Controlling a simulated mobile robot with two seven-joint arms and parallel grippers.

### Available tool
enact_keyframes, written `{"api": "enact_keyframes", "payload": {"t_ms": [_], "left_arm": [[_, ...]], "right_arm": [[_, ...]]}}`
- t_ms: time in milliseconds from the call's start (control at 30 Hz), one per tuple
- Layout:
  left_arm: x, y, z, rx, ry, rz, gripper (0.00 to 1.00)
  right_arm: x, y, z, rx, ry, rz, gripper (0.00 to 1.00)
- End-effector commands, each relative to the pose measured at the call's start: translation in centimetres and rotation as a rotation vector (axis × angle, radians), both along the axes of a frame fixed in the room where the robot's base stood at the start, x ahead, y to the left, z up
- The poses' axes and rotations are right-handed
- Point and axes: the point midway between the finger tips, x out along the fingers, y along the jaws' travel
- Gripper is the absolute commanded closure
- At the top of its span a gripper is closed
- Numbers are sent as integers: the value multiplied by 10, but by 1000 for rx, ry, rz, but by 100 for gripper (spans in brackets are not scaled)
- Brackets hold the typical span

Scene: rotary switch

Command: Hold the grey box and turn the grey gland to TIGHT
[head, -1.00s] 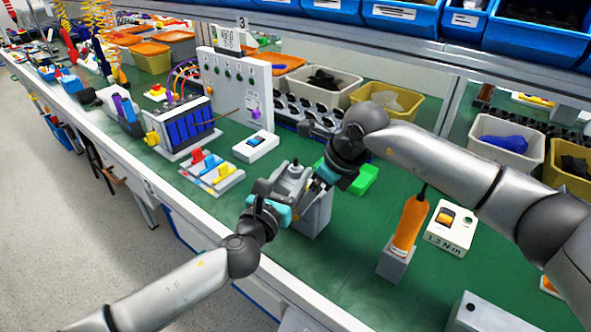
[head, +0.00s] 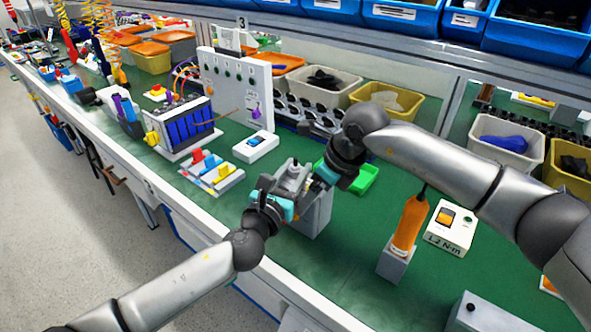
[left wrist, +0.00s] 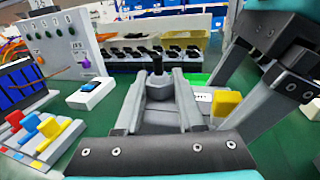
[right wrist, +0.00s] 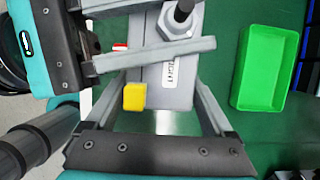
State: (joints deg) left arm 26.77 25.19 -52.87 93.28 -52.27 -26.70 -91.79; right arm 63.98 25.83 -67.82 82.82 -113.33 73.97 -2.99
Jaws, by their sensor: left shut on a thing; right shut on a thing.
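The grey box (head: 318,214) stands on the green bench top between my two grippers. The grey gland (right wrist: 180,20) sits on its top, with a hex nut and a dark stem; the stem also shows in the left wrist view (left wrist: 157,64). My left gripper (head: 290,190) is shut on the gland, one finger on each side. My right gripper (head: 318,182) is shut on the box, its fingers along the sides. A TIGHT label (right wrist: 170,70) and a yellow block (right wrist: 134,96) show on the box. The gland's mark against the label cannot be read.
A green tray (right wrist: 264,68) lies behind the box. An orange screwdriver (head: 409,222) stands in a grey holder to the right, near a white 1.2 N·m unit (head: 450,228).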

Motion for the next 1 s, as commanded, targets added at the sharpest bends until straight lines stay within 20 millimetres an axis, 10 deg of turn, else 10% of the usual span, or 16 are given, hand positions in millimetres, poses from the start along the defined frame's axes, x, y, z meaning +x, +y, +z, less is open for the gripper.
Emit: {"api": "enact_keyframes", "payload": {"t_ms": [1000], "left_arm": [[3,1,2,-4,-2,-343,100]], "right_arm": [[0,0,0,1,1,1,96]]}}
